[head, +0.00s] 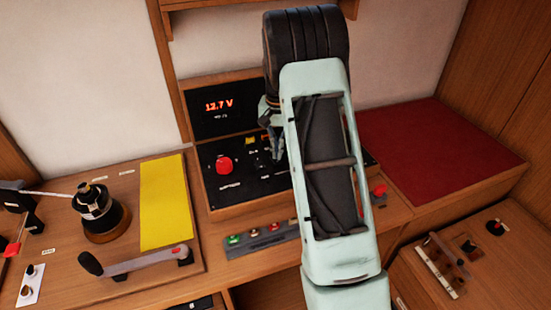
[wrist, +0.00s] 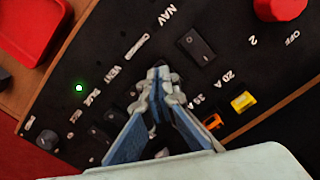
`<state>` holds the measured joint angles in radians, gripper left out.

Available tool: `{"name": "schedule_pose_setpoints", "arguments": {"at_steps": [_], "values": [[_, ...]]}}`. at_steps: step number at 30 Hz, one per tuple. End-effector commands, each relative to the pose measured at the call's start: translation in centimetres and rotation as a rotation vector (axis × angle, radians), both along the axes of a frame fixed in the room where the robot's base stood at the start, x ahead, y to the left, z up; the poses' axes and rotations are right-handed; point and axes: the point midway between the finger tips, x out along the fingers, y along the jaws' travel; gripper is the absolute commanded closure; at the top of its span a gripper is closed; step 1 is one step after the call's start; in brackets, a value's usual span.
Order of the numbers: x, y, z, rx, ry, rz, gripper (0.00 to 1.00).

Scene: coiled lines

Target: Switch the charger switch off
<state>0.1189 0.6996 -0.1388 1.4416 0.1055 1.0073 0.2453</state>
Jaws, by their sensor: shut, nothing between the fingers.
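The black switch panel (head: 228,190) stands in a wooden console below a 12.7 V display. In the wrist view its face (wrist: 105,60) carries a black rocker switch (wrist: 196,45) beside the label NAV. More dark switches (wrist: 100,137) sit left of my fingers, partly hidden by them. A green light (wrist: 79,88) glows on the panel. Contact cannot be told. It also shows in the head view (head: 273,150), partly behind my arm.
A red rotary knob (head: 224,164) sits on the panel. Yellow (wrist: 243,102) and orange (wrist: 215,122) fuses are close right of my fingers. A winch (head: 100,215), lever (head: 135,263) and yellow sheet (head: 165,202) lie left. A red cushion (head: 430,150) is right.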

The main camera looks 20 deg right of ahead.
Motion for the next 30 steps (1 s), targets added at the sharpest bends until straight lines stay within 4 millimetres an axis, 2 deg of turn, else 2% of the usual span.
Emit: {"name": "schedule_pose_setpoints", "arguments": {"at_steps": [30], "values": [[0.0,0.0,-1.6,0.001,0.001,0.000,1.00]]}}
